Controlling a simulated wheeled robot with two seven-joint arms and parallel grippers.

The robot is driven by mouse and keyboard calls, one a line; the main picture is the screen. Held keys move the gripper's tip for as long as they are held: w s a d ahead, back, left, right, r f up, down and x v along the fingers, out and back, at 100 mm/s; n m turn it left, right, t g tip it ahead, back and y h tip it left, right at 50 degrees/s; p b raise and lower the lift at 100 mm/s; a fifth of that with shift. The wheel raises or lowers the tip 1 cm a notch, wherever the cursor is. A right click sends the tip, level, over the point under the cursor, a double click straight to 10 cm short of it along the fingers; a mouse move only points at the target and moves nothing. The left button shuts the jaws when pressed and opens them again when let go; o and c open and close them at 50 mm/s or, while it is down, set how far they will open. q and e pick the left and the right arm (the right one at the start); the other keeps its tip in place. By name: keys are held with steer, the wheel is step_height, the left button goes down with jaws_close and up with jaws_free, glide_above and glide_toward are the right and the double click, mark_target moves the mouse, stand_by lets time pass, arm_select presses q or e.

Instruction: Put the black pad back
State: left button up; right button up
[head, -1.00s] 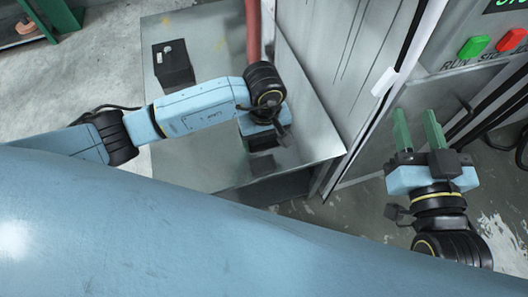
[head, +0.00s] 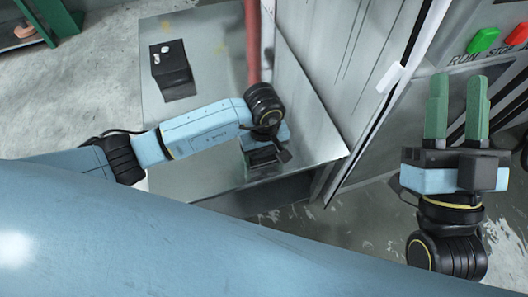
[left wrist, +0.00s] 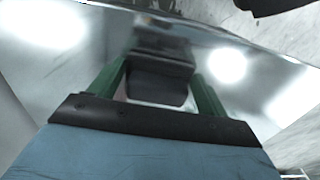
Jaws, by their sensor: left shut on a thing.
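My left gripper (head: 265,158) is over the metal table (head: 318,132) near its front edge, seen from above in the head view. Its fingertips are hidden there. In the left wrist view, the green fingers of this gripper (left wrist: 157,88) are shut on a dark block, the black pad (left wrist: 158,86). A dark shape above the pad looks like its reflection in the shiny surface; I cannot tell whether the pad touches it. My right gripper (head: 457,105) is open and empty, its green fingers pointing up, right of the table.
A black box (head: 175,85) with small white marks on top sits toward the table's far left. A grey cabinet (head: 315,60) stands close on the right, with a control panel's green button (head: 483,40) beyond. The table's middle is clear.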

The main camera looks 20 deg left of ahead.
arm_select(q)
steer(key=shift+f, duration=0.1)
steer(key=o, duration=0.9)
